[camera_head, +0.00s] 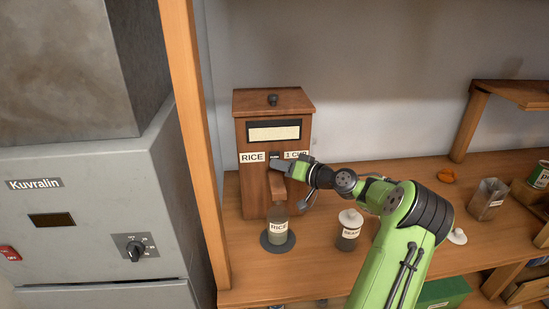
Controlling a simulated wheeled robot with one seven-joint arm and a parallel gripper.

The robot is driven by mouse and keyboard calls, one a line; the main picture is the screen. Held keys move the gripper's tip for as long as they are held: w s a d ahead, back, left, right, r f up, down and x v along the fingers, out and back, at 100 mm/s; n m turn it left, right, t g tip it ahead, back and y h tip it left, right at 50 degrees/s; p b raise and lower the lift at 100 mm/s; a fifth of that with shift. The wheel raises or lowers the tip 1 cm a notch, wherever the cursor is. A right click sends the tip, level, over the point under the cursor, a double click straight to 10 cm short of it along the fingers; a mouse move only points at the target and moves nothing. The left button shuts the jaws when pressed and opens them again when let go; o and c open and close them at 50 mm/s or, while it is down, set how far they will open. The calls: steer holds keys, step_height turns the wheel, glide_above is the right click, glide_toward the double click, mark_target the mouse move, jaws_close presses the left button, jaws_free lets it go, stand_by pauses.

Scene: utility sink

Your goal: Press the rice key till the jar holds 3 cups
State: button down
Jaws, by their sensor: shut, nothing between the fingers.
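A wooden dispenser (250,184) labelled "RICE" and "1 CUP" stands on the wooden counter against the back wall. The rice key (275,156) is a small dark piece on its front between the labels, partly hidden by my gripper. A glass jar (278,228) labelled "RICE" stands upright on a dark round base below the chute (277,185). The level in the jar is too small to tell. My gripper (274,164) is shut and empty, its tip at the dispenser's front by the key. I cannot tell whether it touches the key.
A second lidded jar (348,232) stands to the right of the rice jar, near my arm. A white lid (457,236), an orange item (446,175) and a metal canister (487,199) lie farther right. A wooden post (191,130) and a grey machine (95,215) bound the left.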

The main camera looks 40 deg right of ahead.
steer(key=shift+w, duration=0.1)
stand_by(0.4)
steer(key=shift+w+d, duration=0.25)
steer(key=shift+w+d, duration=0.2)
steer(key=shift+w, duration=0.1)
stand_by(0.6)
steer(key=shift+s+a+f+b, duration=0.1)
steer(key=shift+s+a+b, duration=0.25)
steer(key=shift+s+b, duration=0.15)
steer(key=shift+s+a, duration=0.1)
steer(key=shift+s, duration=0.1)
